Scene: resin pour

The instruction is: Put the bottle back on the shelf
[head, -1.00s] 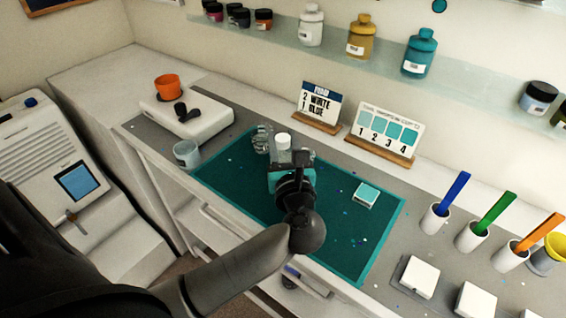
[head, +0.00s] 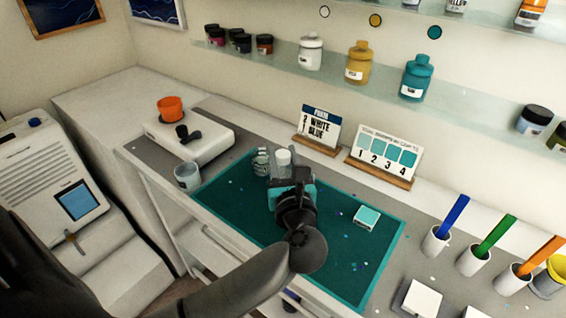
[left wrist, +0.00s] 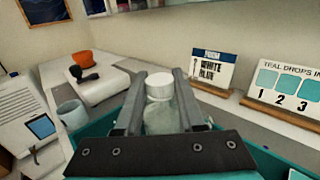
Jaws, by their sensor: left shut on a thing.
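A clear, whitish bottle with a white cap (head: 283,157) is in my left gripper (head: 288,180), over the far part of the teal mat (head: 335,270). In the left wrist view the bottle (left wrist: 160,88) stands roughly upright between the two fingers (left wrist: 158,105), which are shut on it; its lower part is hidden. The glass shelf (head: 462,101) runs along the wall behind, carrying a white bottle (head: 311,52), a yellow bottle (head: 358,62) and a teal bottle (head: 416,78). My right gripper is not in view.
A glass jar (head: 261,161) stands close left of the held bottle. Behind are a recipe card (head: 320,128) and a teal colour card (head: 387,153). A scale (head: 195,147) bears an orange cup (head: 170,108). Several dark jars sit on the shelf's left end. A small teal block (head: 367,217) lies on the mat.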

